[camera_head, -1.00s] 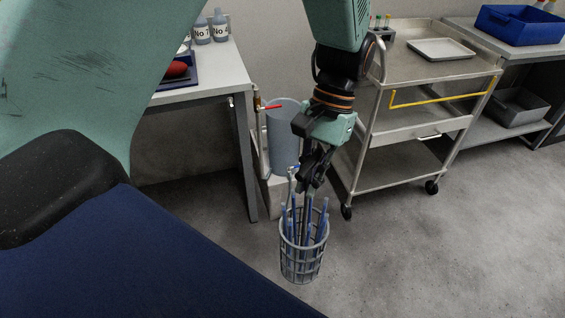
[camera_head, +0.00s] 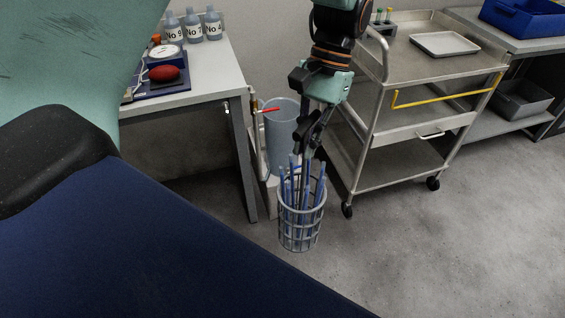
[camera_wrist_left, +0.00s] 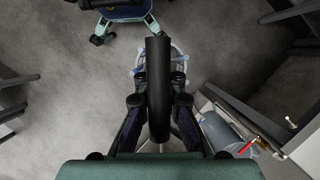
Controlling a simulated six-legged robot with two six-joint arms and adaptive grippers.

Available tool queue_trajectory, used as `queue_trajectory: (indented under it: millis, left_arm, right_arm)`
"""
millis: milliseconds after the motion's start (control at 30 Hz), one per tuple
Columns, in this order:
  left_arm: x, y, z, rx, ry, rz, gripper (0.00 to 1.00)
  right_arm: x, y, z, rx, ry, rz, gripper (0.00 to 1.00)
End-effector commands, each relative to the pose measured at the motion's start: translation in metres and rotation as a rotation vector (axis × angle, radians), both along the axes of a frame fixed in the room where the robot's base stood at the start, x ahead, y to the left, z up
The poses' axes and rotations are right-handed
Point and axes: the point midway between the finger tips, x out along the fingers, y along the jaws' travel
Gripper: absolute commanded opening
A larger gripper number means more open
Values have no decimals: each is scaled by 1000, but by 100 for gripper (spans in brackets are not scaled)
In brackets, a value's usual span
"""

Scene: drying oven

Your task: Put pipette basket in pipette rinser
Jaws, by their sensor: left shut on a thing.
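The pipette basket (camera_head: 301,232) is a grey wire cylinder with several blue-white pipettes standing in it. It hangs nearly upright above the floor. My left gripper (camera_head: 304,150) points down and is shut at the top of the basket, on what appears to be its handle. The pipette rinser (camera_head: 281,128) is a tall translucent grey-blue cylinder behind and slightly left of the gripper, its lower part hidden by the basket. In the left wrist view the rinser (camera_wrist_left: 222,132) is at lower right, and the basket (camera_wrist_left: 179,57) is mostly hidden behind the gripper. My right gripper is not in view.
A red-handled tap (camera_head: 269,110) stands beside the rinser. A white table (camera_head: 205,75) with bottles is at left, its leg near the rinser. A metal cart (camera_head: 400,180) stands close on the right. The floor in front (camera_head: 440,260) is clear.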

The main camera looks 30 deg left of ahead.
Motion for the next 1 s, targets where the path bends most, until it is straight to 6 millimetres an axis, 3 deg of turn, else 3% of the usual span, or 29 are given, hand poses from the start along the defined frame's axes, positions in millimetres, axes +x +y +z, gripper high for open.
queue_trajectory:
  millis: [367, 1000]
  left_arm:
    - [46, 37, 40, 0, 1, -344, 0]
    - [133, 130, 113, 7, 9, -1432, 0]
  right_arm:
    - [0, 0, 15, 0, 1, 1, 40]
    - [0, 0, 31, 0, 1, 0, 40]
